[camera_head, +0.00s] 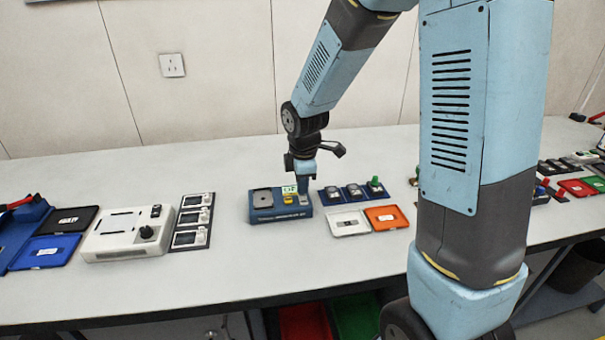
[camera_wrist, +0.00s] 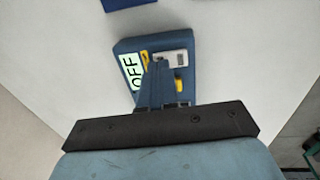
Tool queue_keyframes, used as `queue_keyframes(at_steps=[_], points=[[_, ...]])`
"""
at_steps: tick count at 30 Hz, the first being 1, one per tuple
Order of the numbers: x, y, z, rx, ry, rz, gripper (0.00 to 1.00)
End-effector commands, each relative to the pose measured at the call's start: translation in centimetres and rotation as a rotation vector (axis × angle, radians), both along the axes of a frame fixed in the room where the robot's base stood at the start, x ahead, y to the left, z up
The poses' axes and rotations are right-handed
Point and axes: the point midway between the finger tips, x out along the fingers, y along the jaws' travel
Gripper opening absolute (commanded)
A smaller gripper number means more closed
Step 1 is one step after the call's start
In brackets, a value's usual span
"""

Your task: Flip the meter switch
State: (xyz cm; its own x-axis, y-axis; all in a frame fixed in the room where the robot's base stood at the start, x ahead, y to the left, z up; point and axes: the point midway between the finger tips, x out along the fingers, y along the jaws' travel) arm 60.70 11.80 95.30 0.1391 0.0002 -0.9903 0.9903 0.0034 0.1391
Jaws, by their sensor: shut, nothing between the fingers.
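A blue box (camera_head: 266,215) stands on the bench, with a grey plate on its left part and a small yellow part and a green-white label on its right part. In the wrist view the blue box (camera_wrist: 128,46) shows a label (camera_wrist: 132,72) reading "OFF", yellow pieces (camera_wrist: 179,86) and a light grey part (camera_wrist: 177,55). My gripper (camera_head: 303,191) is shut and empty, pointing down at the right part of the box. In the wrist view its fingers (camera_wrist: 159,66) overlap the area beside the label. They hide part of the switch area, and I cannot tell whether they touch it.
A white device with a black knob (camera_head: 124,234) and a panel of small modules (camera_head: 191,222) stand to the left. White (camera_head: 338,230) and orange (camera_head: 379,221) trays lie to the right, with small dark modules (camera_head: 354,191) behind them. Bare bench lies in front.

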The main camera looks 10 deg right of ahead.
Motion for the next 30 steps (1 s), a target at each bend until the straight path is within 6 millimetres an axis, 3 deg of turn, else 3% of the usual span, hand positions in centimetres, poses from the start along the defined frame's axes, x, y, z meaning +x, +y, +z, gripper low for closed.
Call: queue_keyframes(at_steps=[6, 30], points=[[0.11, 0.05, -1.03, 0.0, 0.0, 0.001, 0.0], [0.11, -0.03, -1.43, -0.002, 0.034, 0.0, 0.0]])
